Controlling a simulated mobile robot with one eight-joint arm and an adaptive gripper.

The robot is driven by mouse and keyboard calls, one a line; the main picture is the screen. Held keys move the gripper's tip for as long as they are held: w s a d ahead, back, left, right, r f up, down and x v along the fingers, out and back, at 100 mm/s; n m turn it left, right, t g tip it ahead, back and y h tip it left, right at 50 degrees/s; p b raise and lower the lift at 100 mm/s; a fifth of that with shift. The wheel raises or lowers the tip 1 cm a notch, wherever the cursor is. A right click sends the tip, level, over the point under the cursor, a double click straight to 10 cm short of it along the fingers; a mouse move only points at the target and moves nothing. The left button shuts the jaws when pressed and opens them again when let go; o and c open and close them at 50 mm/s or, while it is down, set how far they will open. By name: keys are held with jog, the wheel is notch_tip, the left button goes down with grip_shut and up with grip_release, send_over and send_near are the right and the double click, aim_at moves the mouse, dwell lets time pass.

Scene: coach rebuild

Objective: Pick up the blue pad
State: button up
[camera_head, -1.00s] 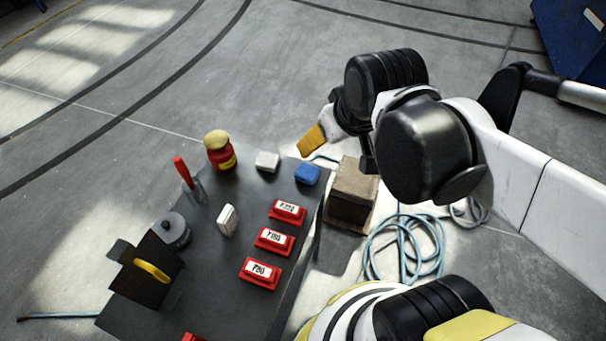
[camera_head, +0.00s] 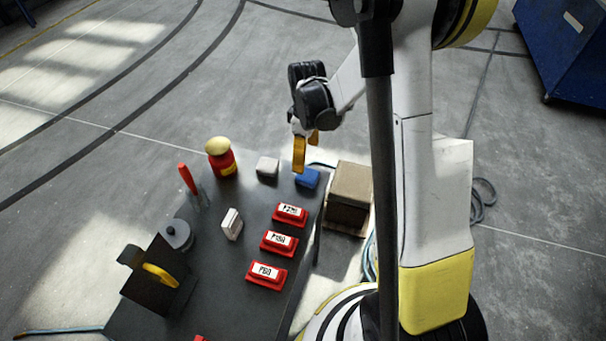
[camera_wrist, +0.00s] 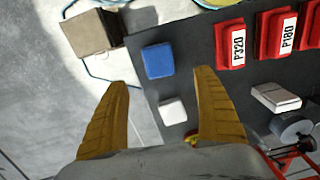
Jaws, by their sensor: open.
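The blue pad (camera_head: 308,178) lies on the dark table at its far right corner, beside a white pad. In the wrist view the blue pad (camera_wrist: 158,60) lies flat beyond my fingertips, roughly centred between them. My gripper (camera_head: 306,150) is above that end of the table, with its yellow fingers pointing down and the near one just left of the pad in the head view. In the wrist view the fingers of my gripper (camera_wrist: 162,85) are spread wide with nothing between them but the view of the table and white pad below.
The white pad (camera_head: 267,168) is close by. Red labelled blocks (camera_head: 290,214) line the table's right side. A cardboard box (camera_head: 350,190) stands off the right edge. A red jar with a yellow lid (camera_head: 221,158) and a white block (camera_head: 231,225) are farther left.

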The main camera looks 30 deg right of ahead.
aim_at(308, 174)
notch_tip(308, 174, down, 5)
jog(key=shift+f+b, duration=0.1)
jog(key=shift+b, duration=0.7)
jog(key=f, duration=0.1)
jog(key=f+b, duration=0.1)
jog(key=f, duration=0.1)
jog(key=f+b, duration=0.1)
jog(key=f, duration=0.1)
jog(key=shift+s+d, duration=0.15)
jog(key=shift+d, duration=0.1)
jog(key=shift+r, duration=0.15)
jog(key=c, duration=1)
